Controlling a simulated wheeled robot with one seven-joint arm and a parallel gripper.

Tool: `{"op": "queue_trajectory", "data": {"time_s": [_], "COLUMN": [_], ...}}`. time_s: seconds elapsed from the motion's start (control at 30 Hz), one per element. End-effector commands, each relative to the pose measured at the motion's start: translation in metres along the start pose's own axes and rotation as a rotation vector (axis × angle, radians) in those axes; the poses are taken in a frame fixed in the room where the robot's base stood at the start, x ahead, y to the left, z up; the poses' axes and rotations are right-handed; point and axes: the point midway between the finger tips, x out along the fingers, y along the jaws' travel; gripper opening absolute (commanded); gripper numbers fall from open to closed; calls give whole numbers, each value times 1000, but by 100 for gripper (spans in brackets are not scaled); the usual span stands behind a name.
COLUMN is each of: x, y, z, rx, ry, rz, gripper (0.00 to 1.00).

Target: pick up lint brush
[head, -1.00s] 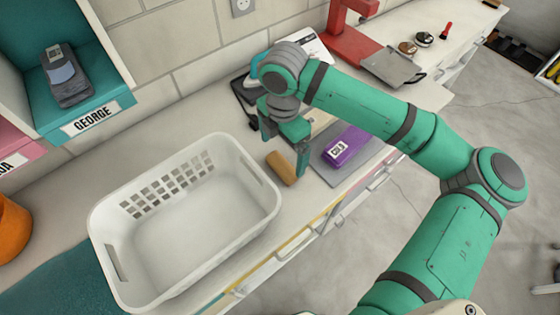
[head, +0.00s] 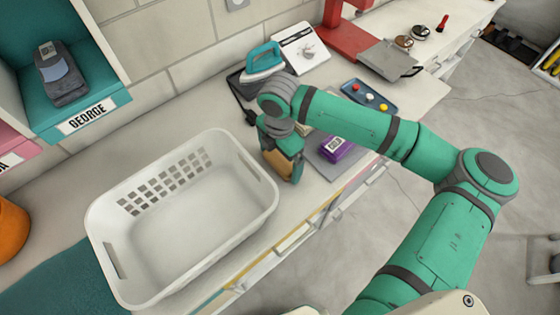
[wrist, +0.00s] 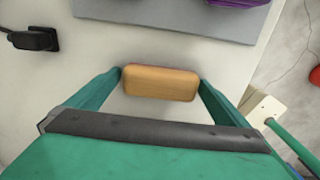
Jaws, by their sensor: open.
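The lint brush, seen as a tan-orange wooden block with rounded corners (wrist: 160,84), lies on the light worktop. Its underside is hidden. My gripper (wrist: 160,77) is open, with one teal finger at each short end of the block and very little gap at either side. In the head view my gripper (head: 283,168) points down at the block, just right of the white basket, and partly hides it. I cannot tell whether the fingers touch the block.
A white laundry basket (head: 230,232) stands close on the left. A purple labelled package (head: 335,149) lies on a grey board to the right. A teal iron (head: 264,58) and a white dial device (head: 300,48) are behind. A black plug (wrist: 34,39) lies nearby.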

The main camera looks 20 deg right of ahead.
Motion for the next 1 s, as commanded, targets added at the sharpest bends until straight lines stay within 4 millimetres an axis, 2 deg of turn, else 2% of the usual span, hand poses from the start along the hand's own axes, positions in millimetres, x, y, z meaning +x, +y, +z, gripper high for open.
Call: {"op": "queue_trajectory", "data": {"time_s": [0.03,0.17,0.2,0.5,0.67,0.83,1.0], "x": [0,0,0,-2,-10,-34,-68], "y": [0,0,0,0,0,0,-32], "z": [0,0,0,1,1,1,2], "rx": [0,-1,-1,2,2,0,2], "ry": [0,0,0,0,0,-1,-2], "rz": [0,0,0,0,0,1,3], "gripper": [98,67,63,63,63,63,63]}}
